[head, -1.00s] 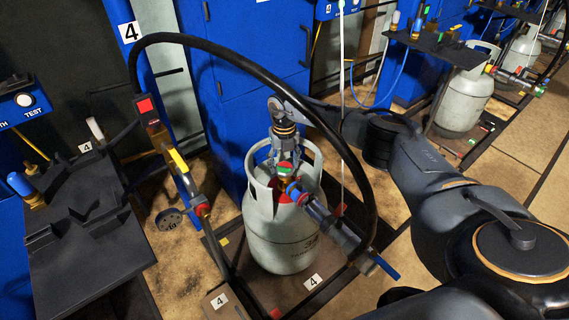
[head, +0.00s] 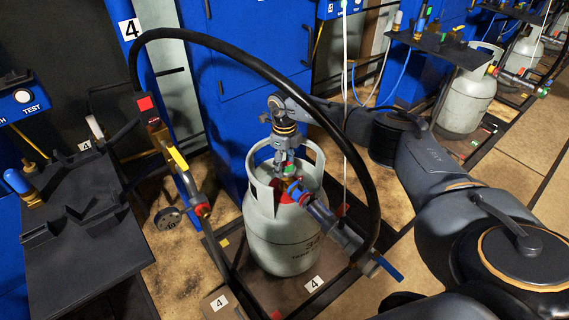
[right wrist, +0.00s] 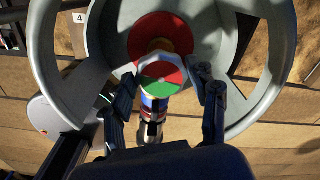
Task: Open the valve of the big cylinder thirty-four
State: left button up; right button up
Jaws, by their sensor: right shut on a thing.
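The big grey-white cylinder (head: 275,240) stands upright on a low platform, with dark markings on its side partly hidden by the filling head. Its valve knob (head: 295,180), red and green on top, sits inside the collar. In the right wrist view the knob (right wrist: 163,78) shows between my two fingers. My right gripper (head: 286,160) comes down from above into the collar and is shut on the valve knob; it also shows in the right wrist view (right wrist: 165,97). A filling head (head: 325,218) with a blue lever is attached at the valve's side. My left gripper is not in view.
A black hose (head: 290,82) arches over the cylinder to the filling head. A post with a yellow handle (head: 178,160) stands left of it. A dark bench (head: 85,255) is at the left. Blue cabinets (head: 250,50) stand behind; another cylinder (head: 465,95) is far right.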

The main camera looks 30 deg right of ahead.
aim_at(284, 166)
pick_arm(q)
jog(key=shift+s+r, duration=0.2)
pick_arm(e)
jog(key=shift+n, duration=0.3)
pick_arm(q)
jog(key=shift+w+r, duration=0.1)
pick_arm(e)
jog(key=o, duration=1.1)
jog(key=shift+c, duration=0.2)
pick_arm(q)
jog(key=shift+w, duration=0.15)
pick_arm(e)
jog(key=shift+o, duration=0.5)
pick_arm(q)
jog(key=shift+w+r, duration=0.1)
pick_arm(e)
notch_tip(284, 166, up, 12)
